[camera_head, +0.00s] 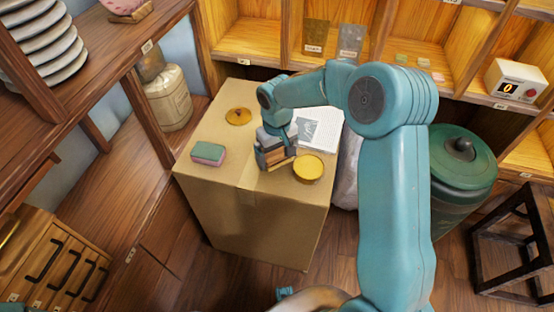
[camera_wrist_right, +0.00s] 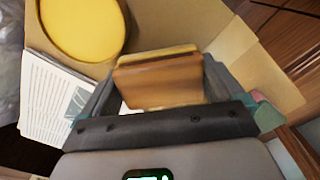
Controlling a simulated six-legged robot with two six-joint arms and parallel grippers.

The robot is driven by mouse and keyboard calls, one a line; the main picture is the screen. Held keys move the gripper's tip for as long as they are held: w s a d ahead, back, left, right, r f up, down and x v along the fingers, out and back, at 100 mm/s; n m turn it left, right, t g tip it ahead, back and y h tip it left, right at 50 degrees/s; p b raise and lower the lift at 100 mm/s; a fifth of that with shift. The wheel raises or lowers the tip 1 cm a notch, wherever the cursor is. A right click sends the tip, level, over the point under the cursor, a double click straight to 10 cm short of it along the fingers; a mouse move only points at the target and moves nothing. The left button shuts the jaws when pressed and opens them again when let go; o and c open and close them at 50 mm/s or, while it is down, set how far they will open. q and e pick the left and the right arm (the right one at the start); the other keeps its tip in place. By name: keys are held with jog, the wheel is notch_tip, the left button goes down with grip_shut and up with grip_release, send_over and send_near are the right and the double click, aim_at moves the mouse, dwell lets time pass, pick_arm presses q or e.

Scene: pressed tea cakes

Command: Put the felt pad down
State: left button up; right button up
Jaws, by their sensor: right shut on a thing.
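My right gripper (camera_head: 273,153) is shut on a brown-orange, block-like piece, which I take as the felt pad (camera_wrist_right: 160,82). A paler yellowish edge shows along its far side in the right wrist view. In the head view the gripper points down over the top of a cardboard box (camera_head: 225,180), and the pad (camera_head: 274,158) is partly hidden by the fingers. The pad is at or just above the box top; I cannot tell whether it touches. My left gripper is not in view.
On the box top, a yellow round dish (camera_head: 308,168) is close right of the gripper, a printed sheet (camera_head: 320,127) behind it, a green-pink sponge (camera_head: 208,154) left and an orange-brown disc (camera_head: 239,116) at the back. Bare cardboard lies between sponge and gripper. Shelves stand behind.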

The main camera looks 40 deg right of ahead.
aim_at(277, 152)
notch_tip(277, 152, down, 3)
jog(key=shift+r, duration=0.35)
jog(key=o, duration=0.7)
jog(key=shift+f, duration=0.2)
jog(key=shift+o, duration=0.2)
jog(key=shift+r, duration=0.3)
notch_tip(277, 152, up, 12)
jog(key=shift+f+p, duration=0.1)
jog(key=shift+p, duration=0.85)
